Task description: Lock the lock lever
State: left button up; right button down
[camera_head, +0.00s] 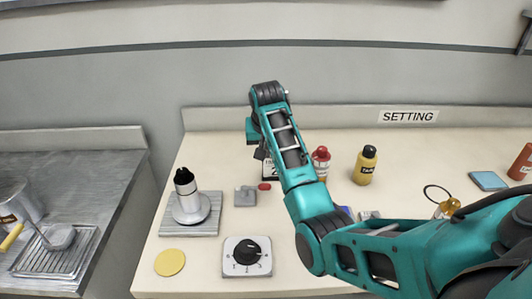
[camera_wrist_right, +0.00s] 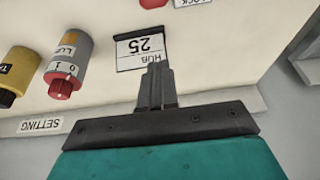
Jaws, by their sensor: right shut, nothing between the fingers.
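A small red piece (camera_head: 264,186) lies on the counter beside a grey block (camera_head: 245,196). The red piece also shows at the top edge of the right wrist view (camera_wrist_right: 180,3), cut off, with a white label reading LOCK beside it. I cannot tell the lever's position. My right gripper (camera_wrist_right: 155,72) is shut and empty, its fingertips over the edge of a sign reading HUB 25 (camera_wrist_right: 138,50). In the head view the right gripper (camera_head: 260,152) is partly hidden by my arm, behind the red piece. My left gripper is not in view.
A dial (camera_head: 246,257), a yellow disc (camera_head: 170,262) and a silver stand (camera_head: 191,206) are at the counter's left. A red-capped bottle (camera_head: 321,163) and a yellow bottle (camera_head: 364,166) stand right of my arm. The wall carries a SETTING label (camera_head: 408,116).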

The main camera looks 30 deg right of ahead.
jog(key=b+x, duration=0.1)
jog(key=x, duration=0.6)
jog(key=shift+s+a+f+p, duration=0.2)
jog(key=shift+s, duration=0.25)
jog(key=shift+s+a+f+p, duration=0.15)
jog(key=shift+s+a+p, duration=0.1)
jog(key=shift+s, duration=0.15)
jog(key=shift+s+a+f, duration=0.2)
jog(key=shift+s+a, duration=0.3)
jog(key=shift+s, duration=0.25)
